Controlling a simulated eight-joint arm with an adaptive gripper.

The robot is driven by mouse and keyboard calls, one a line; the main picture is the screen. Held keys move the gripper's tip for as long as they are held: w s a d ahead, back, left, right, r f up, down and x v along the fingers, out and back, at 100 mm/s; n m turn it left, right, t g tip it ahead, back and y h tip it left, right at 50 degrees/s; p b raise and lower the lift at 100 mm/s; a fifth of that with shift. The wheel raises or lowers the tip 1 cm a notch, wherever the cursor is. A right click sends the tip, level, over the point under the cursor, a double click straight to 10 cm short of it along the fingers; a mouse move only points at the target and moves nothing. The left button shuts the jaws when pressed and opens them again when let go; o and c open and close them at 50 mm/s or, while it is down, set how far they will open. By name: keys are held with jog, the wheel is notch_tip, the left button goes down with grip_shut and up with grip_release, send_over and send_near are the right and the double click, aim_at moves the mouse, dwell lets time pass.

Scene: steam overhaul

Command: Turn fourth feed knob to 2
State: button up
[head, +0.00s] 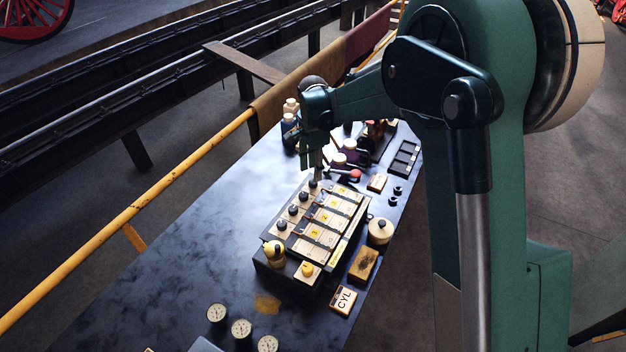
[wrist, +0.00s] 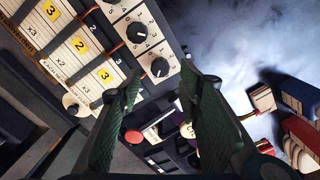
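The feed box (head: 330,258) stands on the dark bench with a row of black knobs along its left side in the head view. The far-end knob (head: 313,184) is just below my gripper (head: 318,163). In the wrist view, the end knob (wrist: 160,67) sits on a white dial with small numbers; its white mark is too small to read surely. Another knob (wrist: 137,32) is beside it. My gripper (wrist: 163,90) is open and empty, its green fingers apart, with their tips just short of the end knob. Yellow number tags (wrist: 105,75) sit on the pale cards beside the knobs.
A yellow-topped knob (head: 274,252) stands at the box's near end. Bottles (head: 290,120) crowd the far end. The bench (head: 190,240) left of the box is clear.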

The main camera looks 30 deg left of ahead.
aim_at(313, 182)
jog(key=shift+f, duration=2.75)
jog(key=shift+c, duration=0.6)
jog(key=c, duration=0.8)
